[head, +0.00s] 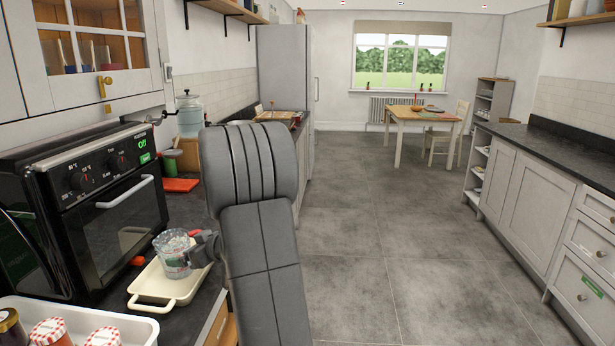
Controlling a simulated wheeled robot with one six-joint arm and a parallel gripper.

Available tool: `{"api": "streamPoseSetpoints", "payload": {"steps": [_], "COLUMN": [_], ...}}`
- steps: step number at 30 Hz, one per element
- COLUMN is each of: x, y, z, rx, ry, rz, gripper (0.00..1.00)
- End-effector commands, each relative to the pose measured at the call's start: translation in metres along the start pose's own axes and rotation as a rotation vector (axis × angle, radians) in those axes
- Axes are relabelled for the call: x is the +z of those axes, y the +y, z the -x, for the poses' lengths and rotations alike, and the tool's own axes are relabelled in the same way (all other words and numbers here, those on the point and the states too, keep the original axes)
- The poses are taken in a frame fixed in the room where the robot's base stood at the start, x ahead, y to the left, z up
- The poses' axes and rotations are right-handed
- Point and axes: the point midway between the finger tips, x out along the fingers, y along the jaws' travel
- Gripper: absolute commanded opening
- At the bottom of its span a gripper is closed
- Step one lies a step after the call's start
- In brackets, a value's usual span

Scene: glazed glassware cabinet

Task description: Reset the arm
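My arm rises through the middle of the head view, and my gripper (198,247) is at the counter on the left, pointing left. Its dark fingers are right beside a clear glass (174,256), touching or nearly touching its right side. The glass is upright, in or just above a cream tray with handles (150,287). The far finger side is hidden, so I cannot tell whether the fingers grip the glass.
A black oven (100,205) stands close on the left, under a glazed wall cabinet (88,50) with a brass latch. A white bin of jars (140,328) is at the front left. The grey floor (400,240) to the right is clear.

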Motion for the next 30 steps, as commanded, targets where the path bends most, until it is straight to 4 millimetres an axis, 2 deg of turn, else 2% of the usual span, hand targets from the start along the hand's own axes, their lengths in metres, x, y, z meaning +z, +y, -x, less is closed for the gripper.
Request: {"api": "streamPoseSetpoints", "payload": {"steps": [3, 10, 23, 30], "x": [0.000, 0.002, 0.000, -0.005], "y": [-0.001, 0.000, 0.000, 0.003], "z": [-0.021, -0.042, -0.043, -0.033], "rx": [-0.003, -0.001, 0.001, 0.027], "ry": [0.000, -0.001, 0.000, -0.009], "rz": [0.001, -0.001, -0.001, 0.009], "gripper": [0.92, 0.92, 0.92, 0.92]}}
